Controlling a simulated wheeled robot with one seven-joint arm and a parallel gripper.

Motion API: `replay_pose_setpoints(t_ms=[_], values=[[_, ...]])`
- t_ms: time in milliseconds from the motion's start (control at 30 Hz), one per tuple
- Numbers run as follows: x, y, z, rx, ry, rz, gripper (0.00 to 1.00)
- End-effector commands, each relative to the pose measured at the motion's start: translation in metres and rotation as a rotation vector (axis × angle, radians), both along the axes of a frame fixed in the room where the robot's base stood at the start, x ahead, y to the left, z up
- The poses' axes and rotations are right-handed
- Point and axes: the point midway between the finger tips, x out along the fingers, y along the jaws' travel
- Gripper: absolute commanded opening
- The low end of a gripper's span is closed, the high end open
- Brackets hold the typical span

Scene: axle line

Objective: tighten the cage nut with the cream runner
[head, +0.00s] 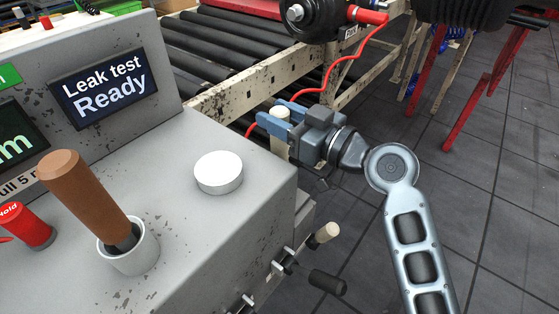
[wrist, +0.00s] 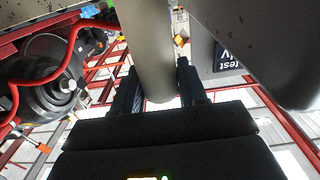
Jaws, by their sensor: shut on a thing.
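My gripper (head: 279,119) is beside the right end of the grey console, with its fingers pointing left in the head view. It is shut on an upright cream cylinder, which I take for the cream runner (head: 280,146). In the wrist view the runner (wrist: 147,45) stands between the two dark fingers; its far end is out of frame. A black hub (head: 318,16) with a pale metal end sits on the conveyor, apart from the gripper. The hub also shows in the wrist view (wrist: 38,88). I cannot make out the cage nut itself.
The console (head: 180,262) carries a white round button (head: 219,172), a brown-handled tool in a cup (head: 88,200) and a "Leak test Ready" screen (head: 111,84). A cream handle (head: 326,233) and a black handle (head: 327,282) stick out of its side. A red hose (head: 331,68) runs behind my gripper.

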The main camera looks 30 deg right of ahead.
Motion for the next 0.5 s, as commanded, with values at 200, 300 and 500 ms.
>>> replay_pose_setpoints(t_ms=[200, 300, 500], values=[[-0.0002, -0.0001, -0.0001, 0.0, 0.0, 0.0, 0.01], [-0.0002, -0.0001, -0.0001, 0.0, 0.0, 0.0, 0.0], [-0.0002, -0.0001, -0.0001, 0.0, 0.0, 0.0, 0.0]])
